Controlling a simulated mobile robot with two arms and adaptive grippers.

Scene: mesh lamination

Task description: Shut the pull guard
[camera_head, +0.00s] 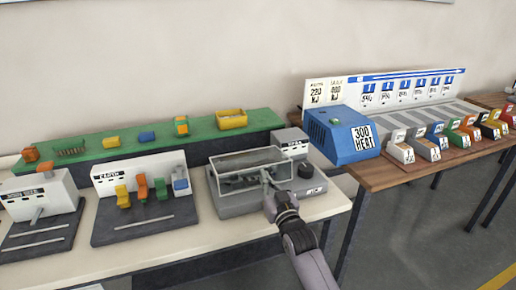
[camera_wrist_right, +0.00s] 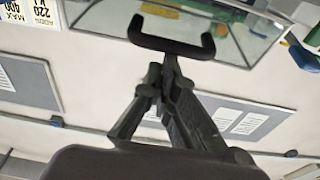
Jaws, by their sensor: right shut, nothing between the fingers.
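The pull guard (camera_head: 248,158) is a clear panel with a pale frame on the grey machine (camera_head: 240,204) at the middle of the near table. I cannot tell for sure how far it is open. In the right wrist view its black U-shaped handle (camera_wrist_right: 168,44) hangs at the edge of the clear panel (camera_wrist_right: 240,32). My right gripper (camera_head: 266,180) is at the front of the guard, by the handle. In the wrist view the gripper (camera_wrist_right: 162,76) is shut and empty, with its fingertips just below the handle bar. My left gripper is not in view.
A black knob (camera_head: 305,171) sits on the machine's right side. Left of it stand a station with coloured parts (camera_head: 150,228) and a white unit (camera_head: 40,194). A green shelf (camera_head: 85,158) runs behind. A blue heat box (camera_head: 342,136) and several coloured bins stand on the wooden table (camera_head: 385,172).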

